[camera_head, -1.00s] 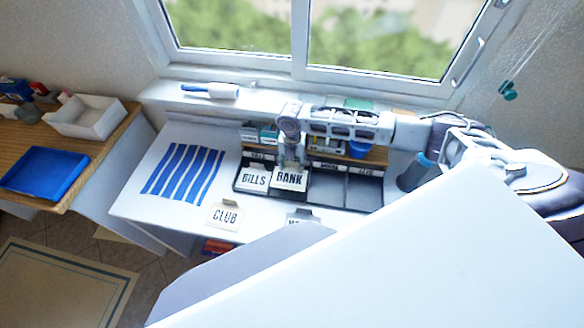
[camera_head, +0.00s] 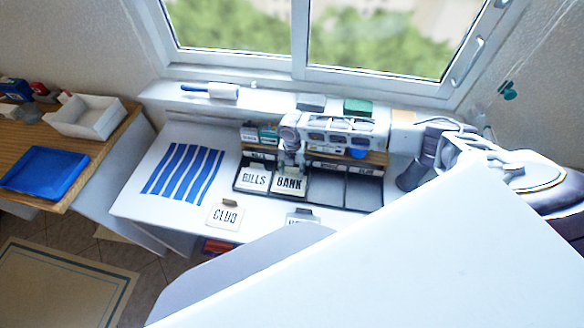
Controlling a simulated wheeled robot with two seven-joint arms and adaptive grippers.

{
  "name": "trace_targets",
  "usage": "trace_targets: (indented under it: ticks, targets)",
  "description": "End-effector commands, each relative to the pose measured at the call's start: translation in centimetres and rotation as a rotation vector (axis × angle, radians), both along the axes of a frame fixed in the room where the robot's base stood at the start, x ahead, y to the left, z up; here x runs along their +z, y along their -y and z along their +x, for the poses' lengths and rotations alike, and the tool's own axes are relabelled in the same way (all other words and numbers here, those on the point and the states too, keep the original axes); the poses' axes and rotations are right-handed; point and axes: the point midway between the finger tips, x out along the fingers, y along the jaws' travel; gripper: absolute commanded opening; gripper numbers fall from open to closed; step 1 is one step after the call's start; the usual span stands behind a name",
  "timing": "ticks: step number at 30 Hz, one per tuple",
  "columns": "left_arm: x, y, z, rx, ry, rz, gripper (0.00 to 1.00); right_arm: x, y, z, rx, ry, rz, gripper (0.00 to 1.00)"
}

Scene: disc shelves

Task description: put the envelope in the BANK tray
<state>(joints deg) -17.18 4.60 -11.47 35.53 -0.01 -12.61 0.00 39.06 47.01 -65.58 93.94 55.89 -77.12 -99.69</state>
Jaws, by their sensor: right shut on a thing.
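A pale envelope marked BANK (camera_head: 290,184) is in the second compartment from the left of the dark tray row (camera_head: 328,205). My right gripper (camera_head: 291,170) points down at its back edge and is shut on it. Whether the envelope rests on the compartment floor I cannot tell. The tag behind this compartment is hidden by my gripper and arm. An envelope marked BILLS (camera_head: 254,180) lies in the leftmost compartment. My left gripper is not in view.
An envelope marked CLUB (camera_head: 225,215) and another partly hidden envelope (camera_head: 302,217) lie at the desk's front. The two right compartments look empty. A blue-striped mat (camera_head: 184,171) lies left. A side table holds a blue tray (camera_head: 45,173) and a white box (camera_head: 85,116).

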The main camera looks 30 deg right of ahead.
Motion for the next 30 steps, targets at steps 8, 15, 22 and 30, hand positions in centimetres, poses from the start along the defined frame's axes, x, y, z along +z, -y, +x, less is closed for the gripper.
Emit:
trace_targets:
  ticks: [8, 15, 22, 30]
  targets:
    - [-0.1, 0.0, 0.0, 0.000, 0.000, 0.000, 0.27, -0.9, 0.0, -0.4, 0.000, -0.009, -0.002, 0.43]
    - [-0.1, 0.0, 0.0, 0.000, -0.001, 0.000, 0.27, -1.4, 0.1, -0.7, 0.000, -0.017, -0.004, 0.58]
    - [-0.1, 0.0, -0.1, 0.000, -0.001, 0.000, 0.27, -1.5, 0.2, -0.7, -0.001, -0.019, -0.006, 0.74]
    - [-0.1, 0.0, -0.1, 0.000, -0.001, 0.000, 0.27, -1.4, 0.2, -0.7, -0.002, -0.020, -0.006, 0.74]
